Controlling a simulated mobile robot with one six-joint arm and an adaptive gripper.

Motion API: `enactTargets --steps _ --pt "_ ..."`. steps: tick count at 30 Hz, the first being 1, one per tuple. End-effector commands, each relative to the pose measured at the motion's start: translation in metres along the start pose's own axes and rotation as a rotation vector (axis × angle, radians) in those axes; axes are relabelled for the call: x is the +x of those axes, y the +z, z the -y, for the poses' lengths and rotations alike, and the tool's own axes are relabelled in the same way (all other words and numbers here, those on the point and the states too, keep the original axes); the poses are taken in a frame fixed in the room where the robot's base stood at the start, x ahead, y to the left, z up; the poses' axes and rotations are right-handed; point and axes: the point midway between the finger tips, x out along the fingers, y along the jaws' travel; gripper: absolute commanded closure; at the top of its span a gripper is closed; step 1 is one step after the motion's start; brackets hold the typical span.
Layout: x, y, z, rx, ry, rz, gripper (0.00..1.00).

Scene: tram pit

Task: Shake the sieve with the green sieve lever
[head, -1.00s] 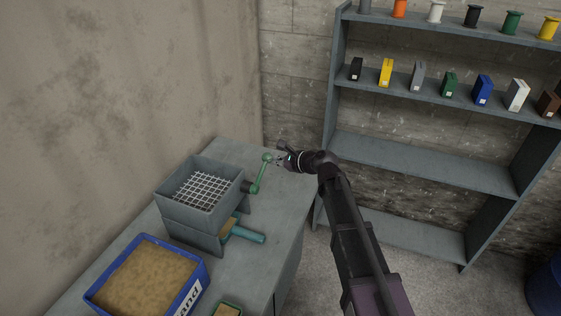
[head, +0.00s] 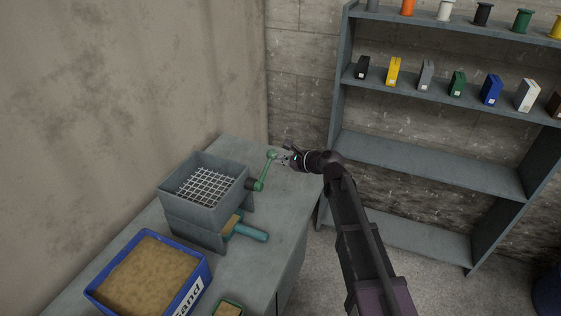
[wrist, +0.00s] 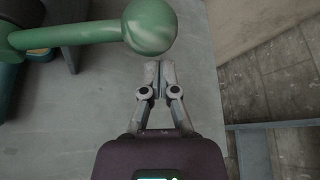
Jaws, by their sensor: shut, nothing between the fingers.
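The grey sieve box (head: 206,187) with a white wire mesh stands on the grey bench. The green sieve lever (head: 264,172) sticks up from its right side and ends in a round knob. In the wrist view the lever's green knob (wrist: 150,27) is large at the top, with its arm running left. My gripper (head: 284,158) is just right of the knob in the head view. In the wrist view my gripper (wrist: 159,66) has its fingertips together, empty, just below the knob. I cannot tell whether they touch it.
A teal-handled tool (head: 247,231) lies partly under the sieve. A blue box of sand (head: 190,291) stands at the front left of the bench (head: 243,274). A shelf unit (head: 400,156) with boxes and spools stands behind my arm. The bench right of the sieve is mostly clear.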

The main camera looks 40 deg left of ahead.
Motion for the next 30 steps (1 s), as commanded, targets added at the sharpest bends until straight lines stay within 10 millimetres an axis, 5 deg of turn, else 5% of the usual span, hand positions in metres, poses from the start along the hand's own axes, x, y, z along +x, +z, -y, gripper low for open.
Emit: enactTargets --steps 9,30 --pt "0.009 -0.022 -0.002 0.0 0.0 0.0 1.0" --pt "-0.086 -0.018 -0.004 0.001 -0.002 -0.001 1.0"
